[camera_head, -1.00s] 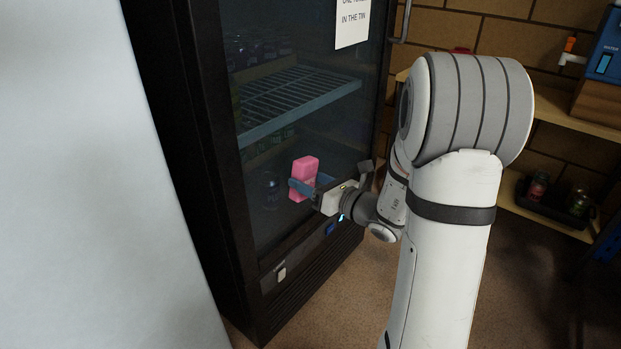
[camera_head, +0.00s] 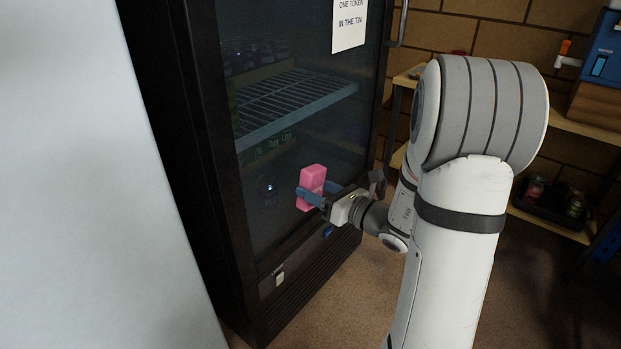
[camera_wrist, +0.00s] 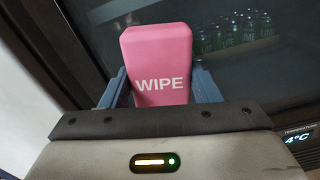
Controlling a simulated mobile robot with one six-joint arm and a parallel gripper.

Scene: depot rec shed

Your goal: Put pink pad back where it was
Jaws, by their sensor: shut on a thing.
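The pink pad (camera_head: 312,180) is a block with rounded edges, held upright in front of the dark glass door of a drinks fridge. In the wrist view the pad (camera_wrist: 157,58) shows the white word "WIPE" on its face. My gripper (camera_head: 311,194) is shut on the pad, with one blue finger on each side of it. The gripper also shows in the wrist view (camera_wrist: 160,92). I cannot tell whether the pad touches the glass.
A pale panel (camera_head: 90,180) fills the left. A wooden shelf (camera_head: 580,127) with a blue cooler (camera_head: 606,55) stands at the right.

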